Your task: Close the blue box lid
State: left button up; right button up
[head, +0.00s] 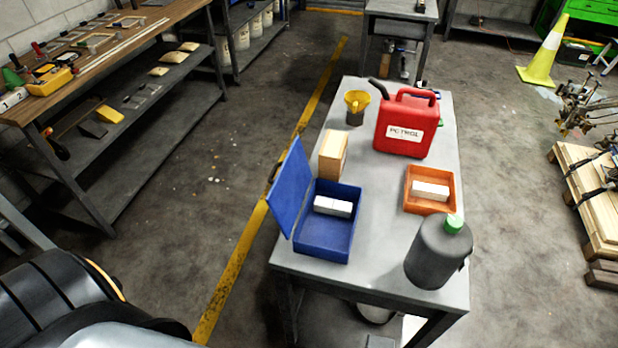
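A blue box (325,240) stands on the left side of a grey table (383,278), near its front edge. Its blue lid (290,188) is open, standing up and leaning out to the left past the table edge. A white block (333,206) lies inside the box at its far end. Neither of my grippers shows in the head view; part of my own body shows at the lower left.
A dark grey bottle with a green cap (438,252) stands right of the box. Left of the table is open floor (200,190).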

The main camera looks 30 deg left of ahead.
aim_at(285, 198)
jog(key=j+z, duration=0.1)
jog(key=j, duration=0.3)
jog(key=k+j+z, duration=0.1)
jog(key=j, duration=0.3)
jog(key=k+j+z, duration=0.15)
jog(key=j, duration=0.2)
jog(key=k+j+z, duration=0.1)
jog(key=j, duration=0.3)
jog(key=k+j+z, duration=0.1)
jog(key=j, duration=0.25)
